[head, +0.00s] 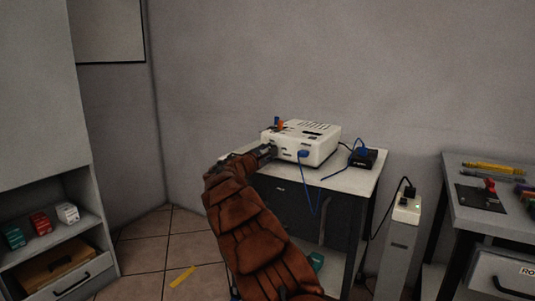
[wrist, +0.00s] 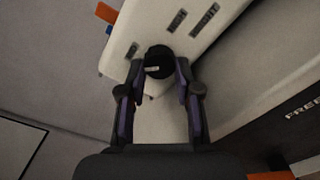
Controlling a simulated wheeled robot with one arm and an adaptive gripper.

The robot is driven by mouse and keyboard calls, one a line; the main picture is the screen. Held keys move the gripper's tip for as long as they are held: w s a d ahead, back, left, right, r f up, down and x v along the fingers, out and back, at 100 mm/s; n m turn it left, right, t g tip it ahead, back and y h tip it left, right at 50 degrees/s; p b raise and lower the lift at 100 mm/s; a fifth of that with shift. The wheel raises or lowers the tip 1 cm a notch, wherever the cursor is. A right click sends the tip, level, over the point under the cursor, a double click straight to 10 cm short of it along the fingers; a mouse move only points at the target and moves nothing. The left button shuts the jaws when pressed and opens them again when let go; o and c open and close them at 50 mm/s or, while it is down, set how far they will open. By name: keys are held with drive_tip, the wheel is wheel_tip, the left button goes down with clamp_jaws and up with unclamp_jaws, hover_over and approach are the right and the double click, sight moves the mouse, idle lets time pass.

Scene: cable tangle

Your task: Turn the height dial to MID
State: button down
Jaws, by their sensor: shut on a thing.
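A white box-shaped device (head: 318,140) with slots on its top stands on the small table. In the wrist view, a black round dial (wrist: 158,60) with a short white mark sits on the white face of the device (wrist: 215,60). My gripper (wrist: 155,78) has its two fingers on either side of the dial, shut on it. In the head view, my gripper (head: 268,152) reaches the device's left front side, and the dial is too small to make out there. Dark labels show beside the dial, too blurred to read, so I cannot tell its setting.
A blue cable (head: 313,192) hangs from the device's front. A black box (head: 362,157) stands on the table (head: 350,181) to its right. Orange and blue pieces (head: 279,124) stick up at the device's back left.

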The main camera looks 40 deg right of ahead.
drive_tip(key=shift+s+d+f, duration=0.4)
drive_tip(key=shift+s+d, duration=0.05)
drive_tip(key=shift+s, duration=0.05)
drive_tip(key=shift+f, duration=0.15)
drive_tip(key=c, duration=0.8)
unclamp_jaws()
drive_tip(key=shift+w+a+r, duration=0.2)
drive_tip(key=shift+w+r, duration=0.05)
drive_tip(key=shift+r, duration=0.1)
drive_tip(key=shift+a, duration=0.15)
drive_tip(key=shift+a+r, duration=0.1)
drive_tip(key=shift+a, duration=0.15)
drive_tip(key=v, duration=1.1)
drive_tip(key=shift+s+a, duration=0.1)
